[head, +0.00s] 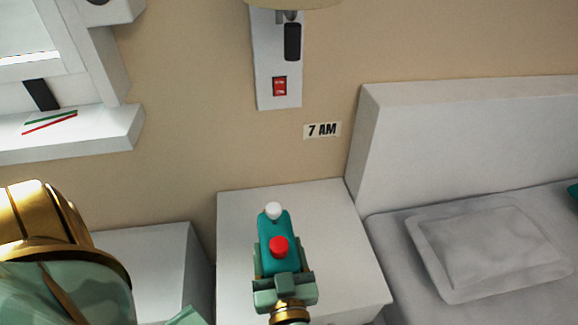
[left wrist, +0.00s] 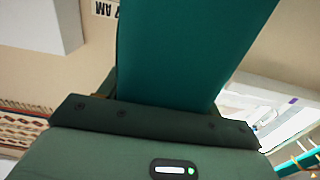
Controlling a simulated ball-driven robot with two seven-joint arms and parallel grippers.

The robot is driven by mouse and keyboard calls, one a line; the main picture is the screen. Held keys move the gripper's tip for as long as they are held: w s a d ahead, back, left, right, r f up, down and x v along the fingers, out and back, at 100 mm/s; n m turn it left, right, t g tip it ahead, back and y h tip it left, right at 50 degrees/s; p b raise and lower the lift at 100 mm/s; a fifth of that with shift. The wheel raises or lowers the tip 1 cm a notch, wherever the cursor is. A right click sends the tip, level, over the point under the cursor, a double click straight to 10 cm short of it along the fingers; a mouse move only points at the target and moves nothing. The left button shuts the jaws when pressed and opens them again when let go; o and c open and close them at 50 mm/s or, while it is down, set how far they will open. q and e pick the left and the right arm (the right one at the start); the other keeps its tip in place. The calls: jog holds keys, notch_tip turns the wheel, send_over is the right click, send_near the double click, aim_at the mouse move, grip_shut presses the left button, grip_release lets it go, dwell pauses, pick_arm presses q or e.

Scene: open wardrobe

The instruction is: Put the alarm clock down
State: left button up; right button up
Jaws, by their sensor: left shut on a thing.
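The alarm clock (head: 275,228) is teal with a red button on top and a white knob at its far end. My left gripper (head: 284,286) is shut on its near end. In the head view the clock appears over the white bedside table (head: 340,215); I cannot tell whether it touches the top. In the left wrist view the clock (left wrist: 190,50) is a large teal shape rising from my gripper (left wrist: 155,115), its far end cut off by the frame. My right gripper is not in view.
A bed with a grey pillow (head: 487,250) and white headboard (head: 450,135) stands at the right. A "7 AM" sign (head: 322,130) and a switch panel (head: 277,75) are on the wall. Another white surface (head: 145,260) lies to the left, below a window sill (head: 70,135).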

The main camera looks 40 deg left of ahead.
pick_arm(q)
jog(key=w+a+f+b, duration=0.1)
jog(key=w+f, duration=0.1)
jog(key=w+a+f+b, duration=0.1)
jog(key=w+f+b, duration=0.1)
jog(key=w+a+f+b, duration=0.1)
jog(key=w+a+f, duration=0.1)
jog(key=shift+w+f+b, duration=0.3)
jog(key=shift+w+f, duration=0.1)
jog(key=shift+w+a+f, duration=0.1)
jog(key=shift+w, duration=0.1)
jog(key=shift+w+a+f+b, duration=0.15)
jog(key=shift+f+b, duration=0.15)
jog(key=shift+b, duration=0.1)
jog(key=f+b, duration=0.2)
jog(key=f, duration=0.1)
jog(key=shift+w+a+f+b, duration=0.1)
jog(key=shift+w+f+b, duration=0.15)
jog(key=shift+b, duration=0.1)
jog(key=shift+s+r, duration=0.15)
jog(key=shift+r, duration=0.05)
jog(key=shift+f, duration=0.2)
jog(key=o, duration=1.5)
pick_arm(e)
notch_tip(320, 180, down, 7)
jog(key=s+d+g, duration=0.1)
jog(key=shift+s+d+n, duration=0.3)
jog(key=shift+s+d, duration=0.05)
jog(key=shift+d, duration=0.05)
